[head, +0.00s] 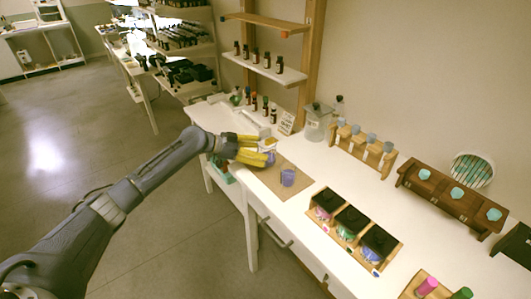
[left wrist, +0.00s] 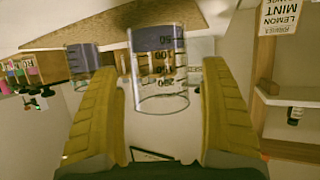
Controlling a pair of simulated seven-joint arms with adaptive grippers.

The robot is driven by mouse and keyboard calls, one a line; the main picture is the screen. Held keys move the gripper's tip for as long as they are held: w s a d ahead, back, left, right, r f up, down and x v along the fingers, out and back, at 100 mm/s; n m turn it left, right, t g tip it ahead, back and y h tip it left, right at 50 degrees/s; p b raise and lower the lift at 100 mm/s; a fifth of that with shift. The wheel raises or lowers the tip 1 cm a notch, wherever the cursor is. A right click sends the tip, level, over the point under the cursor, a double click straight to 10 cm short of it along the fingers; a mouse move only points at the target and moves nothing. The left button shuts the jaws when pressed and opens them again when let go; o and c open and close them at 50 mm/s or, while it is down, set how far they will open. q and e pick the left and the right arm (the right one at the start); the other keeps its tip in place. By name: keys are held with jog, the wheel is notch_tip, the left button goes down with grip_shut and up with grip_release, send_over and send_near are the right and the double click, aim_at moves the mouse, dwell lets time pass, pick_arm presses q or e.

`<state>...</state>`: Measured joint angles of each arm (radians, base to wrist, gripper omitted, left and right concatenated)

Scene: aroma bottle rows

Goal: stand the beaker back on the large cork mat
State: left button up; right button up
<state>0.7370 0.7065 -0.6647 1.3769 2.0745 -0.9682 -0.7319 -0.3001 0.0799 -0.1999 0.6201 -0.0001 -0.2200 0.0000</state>
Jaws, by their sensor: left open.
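My left gripper (head: 265,151) has yellow fingers and is open over the back left part of the large cork mat (head: 266,179). A clear graduated beaker (left wrist: 160,75) with purple liquid is between its fingers in the left wrist view, with a gap visible on each side. In the head view only a purple part of this beaker (head: 270,159) shows beside the fingers. It looks upright, with its base at the mat (left wrist: 190,18); the contact is not clear. A second purple-filled vessel (head: 288,177) stands on the mat. My right gripper is out of view.
A wooden tray with several dark-lidded jars (head: 350,221) lies to the right of the mat. A large glass jar (head: 317,120) and a rack of vials (head: 361,148) stand behind. Small bottles (head: 265,104) stand at the back left. White table is bare between these groups.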

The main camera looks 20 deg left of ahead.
pick_arm(q)
jog(key=v, duration=0.9)
